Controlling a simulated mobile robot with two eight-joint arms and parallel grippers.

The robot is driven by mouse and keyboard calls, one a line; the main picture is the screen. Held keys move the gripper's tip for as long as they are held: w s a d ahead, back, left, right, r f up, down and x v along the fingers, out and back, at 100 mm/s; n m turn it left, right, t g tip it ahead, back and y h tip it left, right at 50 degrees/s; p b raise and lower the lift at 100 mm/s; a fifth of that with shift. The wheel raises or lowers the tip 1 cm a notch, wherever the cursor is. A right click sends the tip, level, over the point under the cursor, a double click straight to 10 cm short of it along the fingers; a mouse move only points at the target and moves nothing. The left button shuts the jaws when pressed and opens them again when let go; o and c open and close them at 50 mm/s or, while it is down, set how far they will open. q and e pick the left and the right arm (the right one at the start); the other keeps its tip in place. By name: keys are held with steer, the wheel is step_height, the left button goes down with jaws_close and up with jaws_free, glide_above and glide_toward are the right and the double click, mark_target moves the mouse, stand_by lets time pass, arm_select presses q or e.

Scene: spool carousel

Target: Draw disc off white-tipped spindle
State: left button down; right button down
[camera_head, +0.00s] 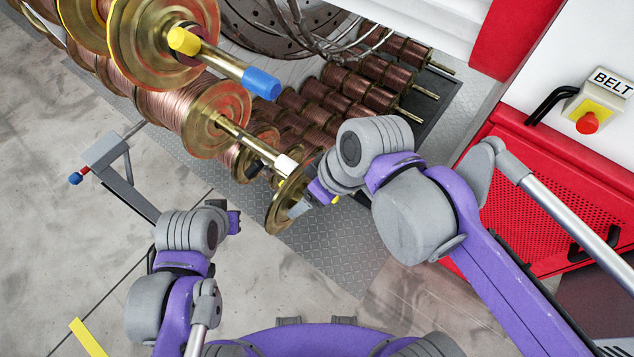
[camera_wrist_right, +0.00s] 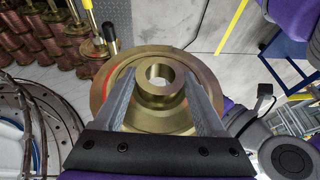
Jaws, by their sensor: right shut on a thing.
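The brass disc (camera_head: 280,206) is held by my right gripper (camera_head: 300,207), just beyond and below the white tip (camera_head: 287,163) of the spindle. In the right wrist view the disc (camera_wrist_right: 160,119) is face on, its hub between the two fingers of the gripper (camera_wrist_right: 158,74). Its centre hole looks empty, with pale grey showing through. The white-tipped spindle (camera_head: 240,134) leaves a copper-wound spool with a brass flange; its tip appears clear of the disc's hole. My left gripper (camera_head: 234,222) hangs low at left, away from the spools; its fingers are too small to read.
A blue-tipped spindle with a yellow collar (camera_head: 184,41) juts out above. A black-tipped spindle (camera_head: 254,168) lies just below-left of the white tip. Several copper spools (camera_head: 345,82) stand behind. A grey bracket arm (camera_head: 120,170) is at left. Open floor lies in front.

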steer(key=s+a, duration=0.5)
steer(key=s, duration=0.1)
steer(key=shift+s, duration=0.2)
steer(key=shift+w, duration=0.1)
